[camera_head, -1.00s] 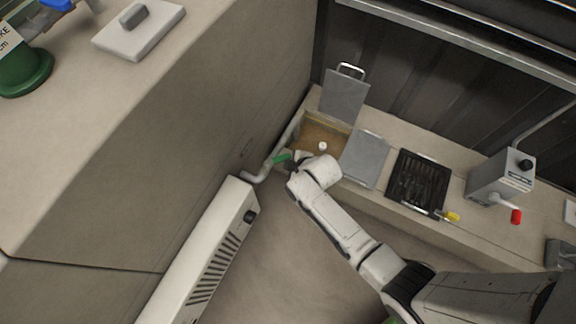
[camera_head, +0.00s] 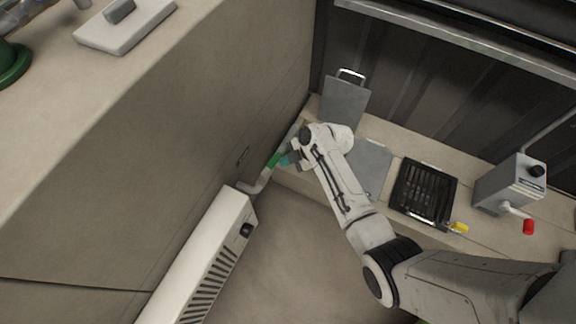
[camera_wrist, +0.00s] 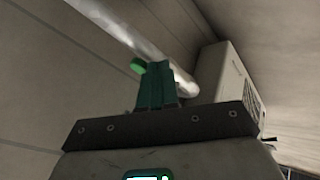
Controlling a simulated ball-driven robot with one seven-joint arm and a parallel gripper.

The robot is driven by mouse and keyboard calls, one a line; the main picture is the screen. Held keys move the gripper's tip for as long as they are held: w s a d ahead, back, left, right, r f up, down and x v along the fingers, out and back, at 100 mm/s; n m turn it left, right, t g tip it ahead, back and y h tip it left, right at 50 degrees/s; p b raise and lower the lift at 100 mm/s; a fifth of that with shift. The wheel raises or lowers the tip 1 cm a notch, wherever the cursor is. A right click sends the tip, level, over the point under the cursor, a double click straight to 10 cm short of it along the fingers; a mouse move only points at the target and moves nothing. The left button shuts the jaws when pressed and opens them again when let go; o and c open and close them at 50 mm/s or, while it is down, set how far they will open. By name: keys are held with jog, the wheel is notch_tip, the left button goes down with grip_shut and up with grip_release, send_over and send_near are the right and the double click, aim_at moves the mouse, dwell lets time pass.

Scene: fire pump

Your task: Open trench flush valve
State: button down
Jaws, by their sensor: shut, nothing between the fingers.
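The valve's green handle (camera_head: 275,159) sits on a pale pipe (camera_head: 262,180) that runs along the foot of the tall beige wall. It slants up to the right. My gripper (camera_head: 288,160), with teal fingertips, is just right of the green handle, at or very near it. In the wrist view my gripper's fingers (camera_wrist: 156,86) are together and hold nothing. A round green end (camera_wrist: 138,66) shows just left of the fingertips, with the pipe (camera_wrist: 125,28) behind. I cannot tell whether the fingers touch the handle.
A white vented unit (camera_head: 200,262) stands left of the floor. A raised grey lid (camera_head: 344,102), a flat grey cover (camera_head: 371,166) and a black grate (camera_head: 423,191) line the ledge. A grey box (camera_head: 508,185) with a red-tipped lever (camera_head: 528,227) is at right. Floor between is clear.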

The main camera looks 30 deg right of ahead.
jog(key=shift+w+f+n+b, duration=0.1)
jog(key=shift+w+n+b, duration=0.3)
jog(key=shift+w+b, duration=0.4)
jog(key=shift+w+r, duration=0.15)
jog(key=shift+r, duration=0.05)
